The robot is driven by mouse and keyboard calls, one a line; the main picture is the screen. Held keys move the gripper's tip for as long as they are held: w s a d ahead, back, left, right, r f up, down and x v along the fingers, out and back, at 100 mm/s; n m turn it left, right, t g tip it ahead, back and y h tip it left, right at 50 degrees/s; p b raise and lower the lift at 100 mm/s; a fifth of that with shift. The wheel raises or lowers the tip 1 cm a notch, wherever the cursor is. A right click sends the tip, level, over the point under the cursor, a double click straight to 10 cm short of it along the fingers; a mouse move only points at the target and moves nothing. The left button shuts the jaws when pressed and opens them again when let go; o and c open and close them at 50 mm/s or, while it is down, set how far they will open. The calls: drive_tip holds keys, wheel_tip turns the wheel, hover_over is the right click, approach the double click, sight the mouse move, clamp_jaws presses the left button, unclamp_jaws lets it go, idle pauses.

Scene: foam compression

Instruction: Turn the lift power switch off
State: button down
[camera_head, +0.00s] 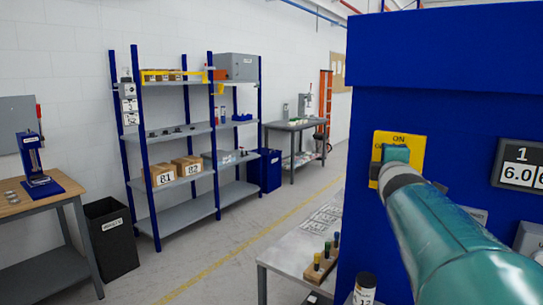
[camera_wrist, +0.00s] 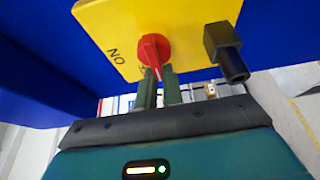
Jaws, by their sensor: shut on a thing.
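The lift power switch has a yellow plate (camera_head: 410,140) on the front of a blue cabinet, with "ON" printed at its top. In the wrist view the plate (camera_wrist: 110,28) appears turned, with a round red knob (camera_wrist: 153,48) on it. The knob has a pale pointer line; I cannot tell surely which label it points to. My gripper (camera_wrist: 159,80) has its two dark green fingers at the knob's near edge, shut on it. In the head view my gripper (camera_head: 396,155) covers the knob and most of the plate.
A dark block with a black cylinder (camera_wrist: 222,48) stands out beside the knob. The blue cabinet (camera_head: 440,65) fills the right side, with a numbered display (camera_head: 520,165). The floor (camera_head: 205,265) farther left is open.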

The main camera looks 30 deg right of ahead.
idle(0.3)
drive_tip(key=c, duration=1.5)
unclamp_jaws()
drive_tip(key=shift+d, duration=0.1)
drive_tip(key=shift+s+a, duration=0.1)
drive_tip(key=shift+a, duration=0.1)
